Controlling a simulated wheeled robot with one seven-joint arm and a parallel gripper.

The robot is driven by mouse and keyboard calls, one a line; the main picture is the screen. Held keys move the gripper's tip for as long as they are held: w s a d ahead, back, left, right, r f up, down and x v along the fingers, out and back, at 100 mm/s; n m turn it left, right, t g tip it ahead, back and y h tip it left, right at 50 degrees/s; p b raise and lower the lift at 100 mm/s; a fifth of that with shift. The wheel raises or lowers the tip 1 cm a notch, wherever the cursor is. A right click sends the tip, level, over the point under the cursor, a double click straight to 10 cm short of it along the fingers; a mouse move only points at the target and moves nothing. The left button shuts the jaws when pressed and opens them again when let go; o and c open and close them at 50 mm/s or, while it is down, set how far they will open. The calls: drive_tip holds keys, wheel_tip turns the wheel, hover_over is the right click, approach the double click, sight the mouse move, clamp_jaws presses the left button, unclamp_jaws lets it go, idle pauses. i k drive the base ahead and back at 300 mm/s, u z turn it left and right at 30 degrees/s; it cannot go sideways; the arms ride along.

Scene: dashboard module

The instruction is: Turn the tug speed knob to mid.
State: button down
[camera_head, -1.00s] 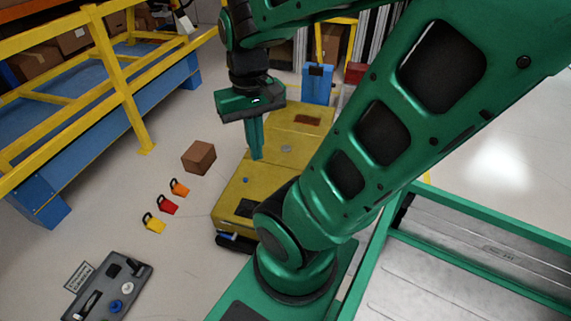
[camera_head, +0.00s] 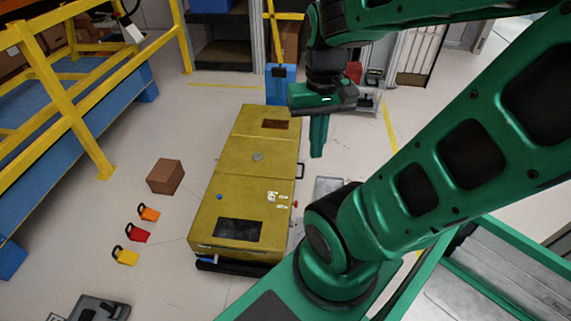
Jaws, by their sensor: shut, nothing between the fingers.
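The yellow tug (camera_head: 230,182) stands on the floor in the middle of the view. Its top carries a small blue round part (camera_head: 219,197), a dark panel (camera_head: 238,229) and small light-coloured fittings (camera_head: 271,197). A small red part (camera_head: 294,204) sits at its right edge. I cannot tell which part is the speed knob or read a setting. A grey control panel (camera_head: 84,306) is cut off at the bottom left; its knobs are mostly out of view. My gripper (camera_head: 317,154) is shut and empty, pointing down, and appears right of the tug's far half.
A brown box (camera_head: 166,176) and orange (camera_head: 148,212), red (camera_head: 137,233) and yellow (camera_head: 125,256) padlock-like items lie left of the tug. A blue platform with yellow rails (camera_head: 60,120) stands at left. A blue bin (camera_head: 281,84) is behind the tug.

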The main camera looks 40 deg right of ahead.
sight(271, 199)
drive_tip(key=z, duration=1.95)
drive_tip(key=k, duration=0.8)
drive_tip(key=u, duration=0.95)
drive_tip(key=i, duration=1)
drive_tip(key=u, duration=0.05)
